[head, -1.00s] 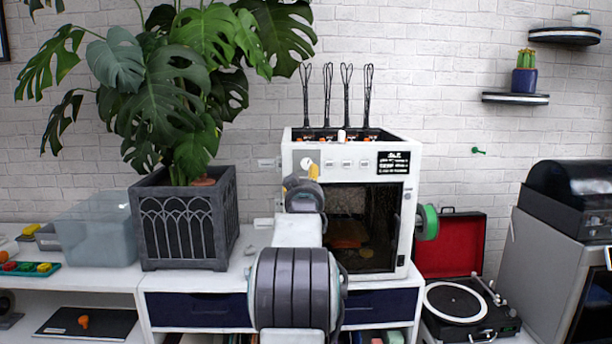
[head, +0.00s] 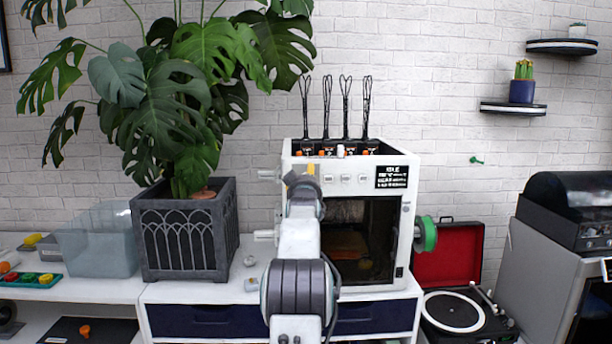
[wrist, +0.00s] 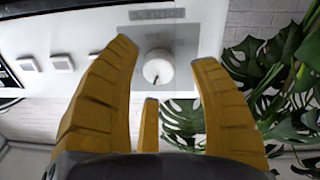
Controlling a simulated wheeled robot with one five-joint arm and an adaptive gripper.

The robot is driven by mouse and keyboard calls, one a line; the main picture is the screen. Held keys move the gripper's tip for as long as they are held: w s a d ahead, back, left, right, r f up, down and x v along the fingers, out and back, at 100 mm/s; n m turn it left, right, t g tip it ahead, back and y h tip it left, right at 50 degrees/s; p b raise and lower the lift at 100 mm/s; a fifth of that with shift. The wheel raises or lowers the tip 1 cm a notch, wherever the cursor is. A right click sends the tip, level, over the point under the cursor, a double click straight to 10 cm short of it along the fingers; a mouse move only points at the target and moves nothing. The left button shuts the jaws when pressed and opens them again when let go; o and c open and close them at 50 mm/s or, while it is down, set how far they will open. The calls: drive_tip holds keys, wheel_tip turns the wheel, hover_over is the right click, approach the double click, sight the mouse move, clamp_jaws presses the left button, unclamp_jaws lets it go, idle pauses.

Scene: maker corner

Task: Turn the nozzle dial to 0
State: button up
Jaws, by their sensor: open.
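The 3D printer (head: 408,215) is a white box with a dark window and stands on the white cabinet. In the wrist view, the nozzle dial (wrist: 158,70) is a round white knob with a short dark mark near its lower edge. My gripper (wrist: 165,53) is open, with one yellow finger on each side of the dial. I cannot tell whether either finger touches it. In the head view my gripper (head: 299,178) is at the printer's upper left front and hides the dial.
A row of square buttons (wrist: 45,63) is beside the dial. The printer's small black display (head: 391,177) is at its upper right. A large potted plant (head: 188,235) stands close on the left. A green spool (head: 426,234) sticks out on the right.

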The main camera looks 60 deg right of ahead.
drive_tip(key=shift+w+d, duration=0.3)
drive_tip(key=shift+d, duration=0.3)
clamp_jaws()
idle(0.4)
